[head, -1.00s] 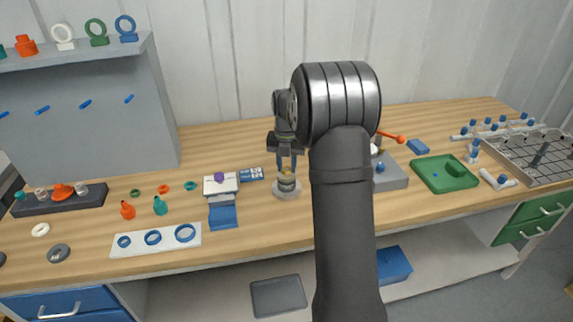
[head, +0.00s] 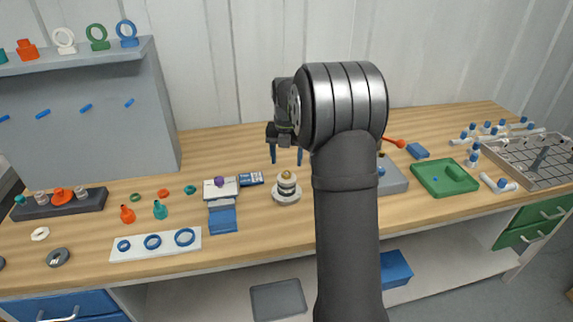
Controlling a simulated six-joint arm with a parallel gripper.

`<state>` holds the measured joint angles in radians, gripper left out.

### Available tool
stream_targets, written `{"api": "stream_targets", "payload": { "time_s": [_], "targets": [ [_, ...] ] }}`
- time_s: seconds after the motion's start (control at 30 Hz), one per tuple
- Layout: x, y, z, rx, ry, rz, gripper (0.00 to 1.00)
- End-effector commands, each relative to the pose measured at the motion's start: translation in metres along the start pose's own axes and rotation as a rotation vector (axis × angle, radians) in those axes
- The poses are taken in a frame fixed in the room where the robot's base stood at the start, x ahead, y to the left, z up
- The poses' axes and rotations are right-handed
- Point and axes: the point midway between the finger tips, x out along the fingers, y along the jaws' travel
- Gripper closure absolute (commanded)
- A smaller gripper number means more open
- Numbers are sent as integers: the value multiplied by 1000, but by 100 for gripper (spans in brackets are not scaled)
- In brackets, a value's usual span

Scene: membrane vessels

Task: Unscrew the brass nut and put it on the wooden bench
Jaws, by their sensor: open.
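The brass nut (head: 287,176) shows as a small brass-coloured piece on top of a short pale and dark banded vessel (head: 287,188), which stands upright on a round light base on the wooden bench (head: 255,225). Whether the nut is tight or loose on its thread is too small to tell. My gripper (head: 286,157) points down above the vessel, a little behind it in the picture. Its two blue fingers are spread apart with nothing between them, and they are clear of the nut.
Left of the vessel are a white block with a purple knob (head: 220,187) and a blue-white card (head: 251,179). A grey block (head: 394,182) and green tray (head: 440,178) stand to the right. The bench front below the vessel is bare.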

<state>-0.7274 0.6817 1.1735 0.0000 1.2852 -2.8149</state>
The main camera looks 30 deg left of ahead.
Motion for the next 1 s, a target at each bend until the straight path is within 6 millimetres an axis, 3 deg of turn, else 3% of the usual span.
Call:
{"api": "stream_targets", "payload": {
  "time_s": [0.03,0.1,0.27,1.0],
  "targets": [
    [-1,0,0,7,0,0,29],
    [-1,0,0,42,1,0,18],
    [0,0,0,257,1,-1,18],
    [7,0,0,1788,1,-2,18]
  ]
}}
